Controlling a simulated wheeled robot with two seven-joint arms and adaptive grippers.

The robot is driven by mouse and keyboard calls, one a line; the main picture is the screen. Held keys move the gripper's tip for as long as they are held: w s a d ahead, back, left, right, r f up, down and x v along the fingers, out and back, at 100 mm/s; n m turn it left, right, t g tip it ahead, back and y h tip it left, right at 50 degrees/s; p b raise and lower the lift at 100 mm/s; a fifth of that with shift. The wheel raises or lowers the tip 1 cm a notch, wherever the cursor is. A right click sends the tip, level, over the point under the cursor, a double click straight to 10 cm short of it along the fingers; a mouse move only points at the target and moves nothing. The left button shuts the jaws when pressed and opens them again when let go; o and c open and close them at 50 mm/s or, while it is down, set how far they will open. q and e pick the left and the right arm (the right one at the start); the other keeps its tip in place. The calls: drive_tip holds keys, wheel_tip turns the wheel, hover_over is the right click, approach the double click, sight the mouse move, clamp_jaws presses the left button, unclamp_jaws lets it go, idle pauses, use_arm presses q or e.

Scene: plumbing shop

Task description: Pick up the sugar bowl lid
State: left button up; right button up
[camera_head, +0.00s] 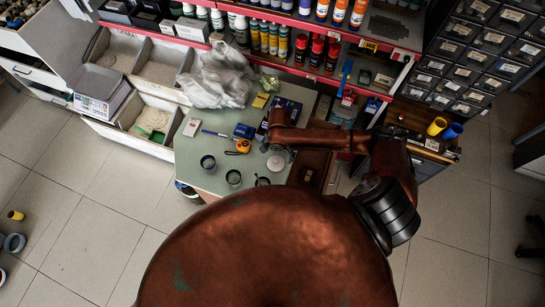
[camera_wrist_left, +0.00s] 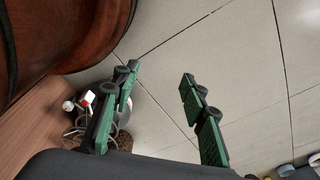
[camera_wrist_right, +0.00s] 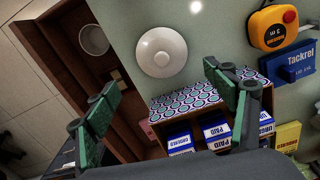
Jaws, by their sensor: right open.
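The sugar bowl lid (camera_head: 276,163) is a pale round disc with a small central knob, lying on the grey-green table top. It shows clearly in the right wrist view (camera_wrist_right: 161,52), with nothing on it. My right gripper (camera_wrist_right: 160,76) is open, its green-padded fingers spread wide below the lid in that view and not touching it. In the head view my right gripper (camera_head: 280,148) is small and partly hidden by the arm, close to the lid. My left gripper (camera_wrist_left: 158,75) is open and empty, away from the table over the floor.
Beside the lid is a wooden tray (camera_wrist_right: 50,45) with a pale round vessel (camera_wrist_right: 93,40). A patterned box of stamps (camera_wrist_right: 185,101), a yellow tape measure (camera_wrist_right: 270,27) and a blue box (camera_wrist_right: 290,62) lie near. Dark cups (camera_head: 233,177) stand left; bottle shelves rise behind.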

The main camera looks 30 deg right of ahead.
sight(276, 160)
drive_tip(key=f, duration=0.2)
drive_tip(key=a+f, duration=0.1)
drive_tip(key=f, duration=0.1)
wheel_tip(276, 160, down, 2)
drive_tip(key=shift+w+f, duration=0.1)
drive_tip(key=shift+d+f, duration=0.1)
drive_tip(key=shift+f, duration=0.15)
drive_tip(key=c, duration=1.3)
use_arm(q)
drive_tip(key=s, duration=0.3)
drive_tip(key=shift+f, duration=0.25)
use_arm(e)
drive_tip(key=shift+o, duration=0.2)
